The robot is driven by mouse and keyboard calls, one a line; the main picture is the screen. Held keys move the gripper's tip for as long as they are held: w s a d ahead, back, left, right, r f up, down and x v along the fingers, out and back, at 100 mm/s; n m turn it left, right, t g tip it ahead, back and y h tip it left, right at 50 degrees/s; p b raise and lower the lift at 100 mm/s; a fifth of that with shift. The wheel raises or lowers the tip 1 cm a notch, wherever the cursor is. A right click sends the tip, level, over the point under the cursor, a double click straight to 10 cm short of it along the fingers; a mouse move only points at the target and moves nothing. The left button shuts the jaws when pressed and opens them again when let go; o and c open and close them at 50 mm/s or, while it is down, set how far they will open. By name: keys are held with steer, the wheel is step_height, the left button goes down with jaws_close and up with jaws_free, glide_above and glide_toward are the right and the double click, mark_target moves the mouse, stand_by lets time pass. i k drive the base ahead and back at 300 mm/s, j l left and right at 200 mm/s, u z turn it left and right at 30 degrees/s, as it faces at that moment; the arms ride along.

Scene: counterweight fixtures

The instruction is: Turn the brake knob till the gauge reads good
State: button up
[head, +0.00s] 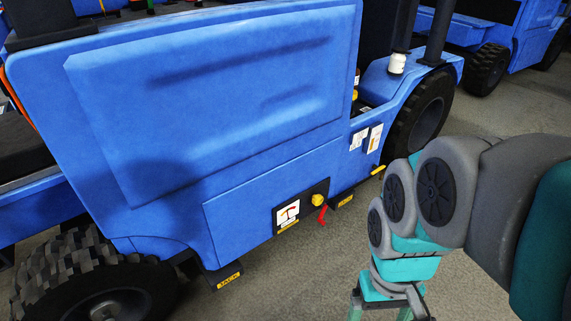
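The brake knob (318,200) is a small yellow knob on a dark plate low on the side of a blue forklift-like vehicle. The gauge (288,214), a white square face with a red mark, sits just left of it on the same plate. The gauge is too small to read here. My gripper (388,304) is at the bottom edge, right of and below the knob and apart from it. Its fingertips are cut off by the frame, so its opening and anything in it are hidden.
A red lever (322,216) sits just below and right of the knob. The blue vehicle (200,110) has a front wheel (95,285) and a rear wheel (422,118). White labels (366,138) are on its side. Grey floor (300,280) is clear beside it.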

mark_target(318, 199)
steer(key=k+l+u, duration=0.1)
steer(key=l+u, duration=0.25)
steer(key=k+l+u, duration=0.15)
steer(key=l+u, duration=0.2)
steer(key=l, duration=0.1)
